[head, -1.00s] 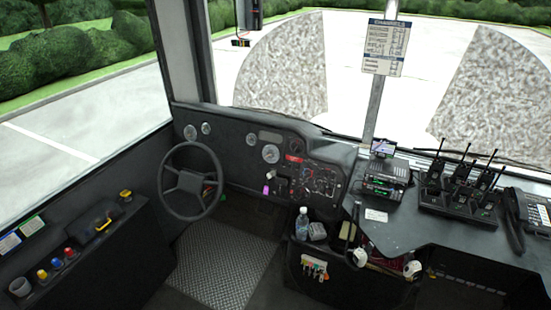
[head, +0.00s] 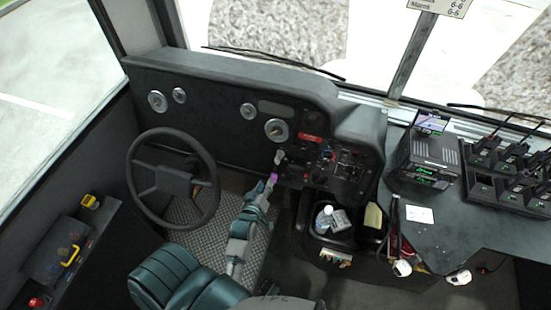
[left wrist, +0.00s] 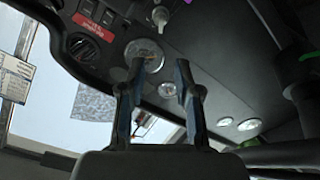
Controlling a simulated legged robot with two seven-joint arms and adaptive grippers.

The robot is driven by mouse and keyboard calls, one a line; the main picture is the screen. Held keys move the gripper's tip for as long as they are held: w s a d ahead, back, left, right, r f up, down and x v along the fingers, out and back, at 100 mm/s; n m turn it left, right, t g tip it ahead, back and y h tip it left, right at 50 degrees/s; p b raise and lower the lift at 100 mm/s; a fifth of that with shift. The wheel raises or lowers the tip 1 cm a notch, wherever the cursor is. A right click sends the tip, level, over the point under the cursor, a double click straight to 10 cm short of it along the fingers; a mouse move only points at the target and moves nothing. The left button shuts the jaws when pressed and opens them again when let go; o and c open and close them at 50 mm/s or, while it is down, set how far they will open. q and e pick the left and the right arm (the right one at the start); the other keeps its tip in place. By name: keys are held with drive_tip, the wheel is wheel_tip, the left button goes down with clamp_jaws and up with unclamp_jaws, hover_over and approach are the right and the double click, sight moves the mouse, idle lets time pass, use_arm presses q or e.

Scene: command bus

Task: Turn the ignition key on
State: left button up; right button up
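A small pale key-like piece (head: 279,157) sticks out of the dashboard below a round gauge, with a pink-purple piece (head: 272,178) just below it. I cannot tell which is the ignition key itself. In the left wrist view the pale piece (left wrist: 160,18) is near the top edge, and the pink piece (left wrist: 188,3) is cut off there. My left gripper (head: 265,188) is in front of the dashboard, close to the pink piece in the head view. In the left wrist view its two fingers (left wrist: 160,75) are apart with nothing between them. My right gripper is not in view.
The steering wheel (head: 172,183) is left of my left arm. The switch panel (head: 340,165) is to the right. A water bottle (head: 324,219) stands in a bin below it. A radio (head: 427,162) and a handset charger rack (head: 512,178) are on the right counter.

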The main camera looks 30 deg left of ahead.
sight(276, 159)
use_arm(q)
drive_tip(key=x, duration=0.5)
drive_tip(key=b+x, duration=0.1)
drive_tip(key=x, duration=0.5)
drive_tip(key=b+x, duration=0.1)
drive_tip(key=x, duration=0.4)
drive_tip(key=shift+a+f, duration=0.2)
drive_tip(key=shift+a, duration=0.25)
drive_tip(key=shift+w+d, duration=0.2)
drive_tip(key=shift+w, duration=0.15)
drive_tip(key=shift+d+r, duration=0.1)
drive_tip(key=shift+d, duration=0.05)
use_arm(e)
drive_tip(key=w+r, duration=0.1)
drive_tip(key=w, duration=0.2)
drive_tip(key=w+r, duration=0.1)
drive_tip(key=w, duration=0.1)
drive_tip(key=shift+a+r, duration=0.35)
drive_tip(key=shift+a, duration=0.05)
use_arm(q)
drive_tip(key=c, duration=0.5)
drive_tip(key=shift+s, duration=0.15)
clamp_jaws()
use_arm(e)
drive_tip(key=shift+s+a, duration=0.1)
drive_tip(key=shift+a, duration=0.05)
